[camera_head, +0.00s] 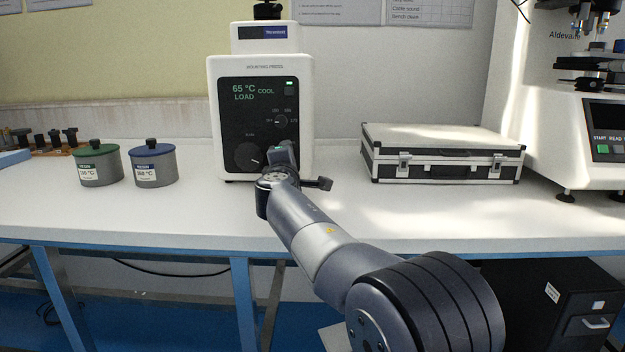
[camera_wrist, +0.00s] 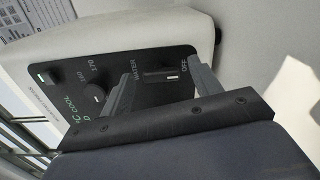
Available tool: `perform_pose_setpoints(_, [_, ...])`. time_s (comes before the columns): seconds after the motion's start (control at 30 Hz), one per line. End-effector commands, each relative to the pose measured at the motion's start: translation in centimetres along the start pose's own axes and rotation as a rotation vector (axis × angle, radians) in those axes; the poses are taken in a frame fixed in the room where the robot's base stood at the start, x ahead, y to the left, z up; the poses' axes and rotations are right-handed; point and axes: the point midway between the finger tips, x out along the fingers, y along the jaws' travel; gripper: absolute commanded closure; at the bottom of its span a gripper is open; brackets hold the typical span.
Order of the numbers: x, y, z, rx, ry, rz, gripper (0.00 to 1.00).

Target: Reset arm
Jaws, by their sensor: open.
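My gripper (camera_head: 287,154) is in front of the lower right of the white mounting press (camera_head: 305,100), whose dark panel reads "65 °C COOL LOAD". In the wrist view my gripper (camera_wrist: 167,76) is open, one finger on each side of a dark switch (camera_wrist: 160,77) between the labels WATER and OFF. No object is held. I cannot tell whether the fingers touch the switch or the panel. In the head view my arm hides the switch. A large dial (camera_head: 249,156) and a smaller knob (camera_head: 281,121) show on the panel.
Green-lidded (camera_head: 98,166) and blue-lidded (camera_head: 153,164) tins stand left of the press. A closed silver-and-black case (camera_head: 443,154) lies to the right, before a white tester (camera_head: 560,120). The front of the white bench (camera_head: 150,215) is clear.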

Motion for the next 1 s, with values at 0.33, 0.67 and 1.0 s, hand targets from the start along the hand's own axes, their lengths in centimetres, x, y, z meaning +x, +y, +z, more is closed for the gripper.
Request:
perform_pose_setpoints(0.33, [-0.01,0.55,0.02,-0.382,0.001,-0.003,0.4])
perform_pose_setpoints(0.67, [-0.02,0.63,-0.03,-0.64,0.002,-0.003,0.4])
perform_pose_setpoints(1.0, [-0.02,0.67,-0.09,-0.875,0.002,-0.002,0.4])
